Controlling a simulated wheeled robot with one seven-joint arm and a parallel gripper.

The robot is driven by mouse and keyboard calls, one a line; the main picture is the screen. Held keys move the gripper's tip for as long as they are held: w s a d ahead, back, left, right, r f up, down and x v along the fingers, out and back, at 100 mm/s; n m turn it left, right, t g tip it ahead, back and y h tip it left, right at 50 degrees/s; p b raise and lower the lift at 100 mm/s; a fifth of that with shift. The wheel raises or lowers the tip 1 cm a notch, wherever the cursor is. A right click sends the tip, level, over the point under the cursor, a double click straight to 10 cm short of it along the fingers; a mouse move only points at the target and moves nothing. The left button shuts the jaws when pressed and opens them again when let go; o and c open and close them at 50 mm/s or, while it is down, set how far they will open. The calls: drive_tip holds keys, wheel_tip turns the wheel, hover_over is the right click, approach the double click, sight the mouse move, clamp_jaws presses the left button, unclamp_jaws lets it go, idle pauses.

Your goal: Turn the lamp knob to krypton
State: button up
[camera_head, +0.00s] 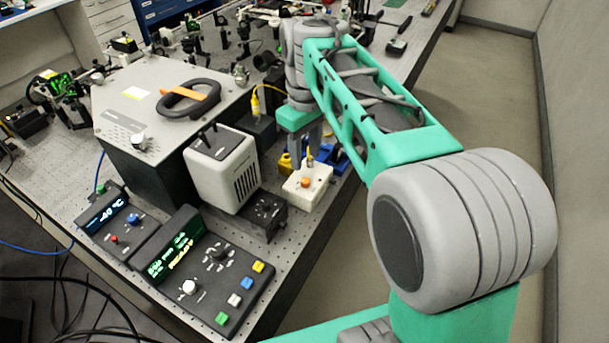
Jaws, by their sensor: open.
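My gripper (306,155) points down over the back of a small white box (318,186) with an orange button (305,183). Its fingers are open, with nothing clearly held between them; whether they touch the box or the yellow-tipped part there cannot be told. No krypton label is readable, so I cannot tell for sure which knob is the lamp knob. A dark knob ringed by small marks (219,254) sits on the front black control panel (238,287), well left of and nearer than my gripper. Its pointing direction is too small to tell. A white knob (189,287) is beside it.
The panel has a lit green display (175,250) and coloured buttons. A second display unit (108,212) stands left. A white vented housing (222,172) and a large grey box (165,95) stand behind. Blue and yellow parts crowd my gripper. Floor lies right of the bench.

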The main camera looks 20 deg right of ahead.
sight(305, 180)
wheel_tip(305, 180, down, 8)
drive_tip(key=shift+w+r, duration=0.1)
drive_tip(key=shift+r, duration=0.1)
drive_tip(key=shift+c, duration=0.3)
clamp_jaws()
idle(0.3)
